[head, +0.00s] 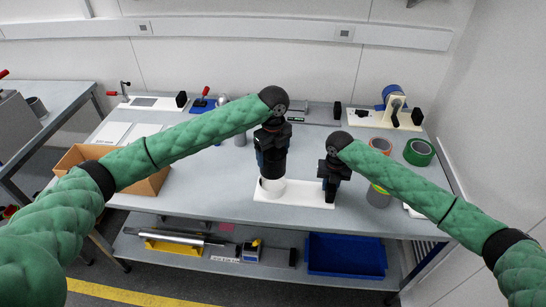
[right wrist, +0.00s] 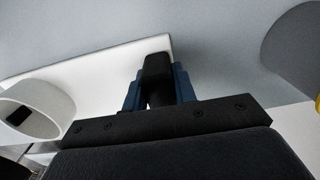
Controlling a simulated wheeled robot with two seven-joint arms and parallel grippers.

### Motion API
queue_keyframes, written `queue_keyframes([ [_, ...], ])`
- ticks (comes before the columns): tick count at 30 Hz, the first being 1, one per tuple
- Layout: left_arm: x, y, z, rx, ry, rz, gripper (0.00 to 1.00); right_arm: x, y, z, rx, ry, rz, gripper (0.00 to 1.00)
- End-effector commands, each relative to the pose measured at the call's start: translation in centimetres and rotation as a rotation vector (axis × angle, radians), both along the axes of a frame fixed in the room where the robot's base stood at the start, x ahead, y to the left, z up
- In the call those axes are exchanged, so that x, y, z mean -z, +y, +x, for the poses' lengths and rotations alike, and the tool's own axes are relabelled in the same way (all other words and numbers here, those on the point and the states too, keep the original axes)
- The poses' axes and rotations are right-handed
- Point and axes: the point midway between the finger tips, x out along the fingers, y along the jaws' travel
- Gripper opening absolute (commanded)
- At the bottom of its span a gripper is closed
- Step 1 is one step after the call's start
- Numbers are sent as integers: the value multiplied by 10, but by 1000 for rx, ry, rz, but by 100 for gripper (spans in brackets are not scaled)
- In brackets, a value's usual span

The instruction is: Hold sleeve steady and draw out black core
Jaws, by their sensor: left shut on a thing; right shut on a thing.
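The white sleeve (head: 272,189) stands upright at the left end of a white base plate (head: 310,201) on the bench. My left gripper (head: 270,146) is shut on the thick black core (head: 273,166), held upright directly over the sleeve. In the right wrist view, the sleeve (right wrist: 62,105) shows an open mouth with a small dark patch inside, and no core fills it. My right gripper (head: 331,187) is low at the plate's right end. In its wrist view its blue fingers (right wrist: 158,92) are shut on a black upright grip (right wrist: 157,68).
A cardboard box (head: 150,184) stands at the left of the bench (head: 215,185). Tape rolls, including a green one (head: 419,152), and a grey cylinder (head: 378,197) stand close right of my right gripper. Fixtures line the back edge. A blue bin (head: 346,255) is on the shelf below.

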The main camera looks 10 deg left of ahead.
Motion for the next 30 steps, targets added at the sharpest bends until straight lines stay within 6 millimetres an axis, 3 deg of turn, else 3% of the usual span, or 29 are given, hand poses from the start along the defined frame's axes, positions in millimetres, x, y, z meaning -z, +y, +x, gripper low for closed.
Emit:
queue_keyframes([
  [3,0,0,0,0,0,0,52,3,0,-1,0,3,-2,0],
  [4,1,0,0,0,0,0,52,3,0,-1,0,3,-2,29],
  [8,1,0,0,0,0,0,52,2,0,-1,0,3,-1,53],
  [20,0,0,0,0,0,0,52,-7,0,0,0,0,-1,53],
  [30,0,0,0,0,0,0,52,-65,0,1,-1,-1,-1,53],
])
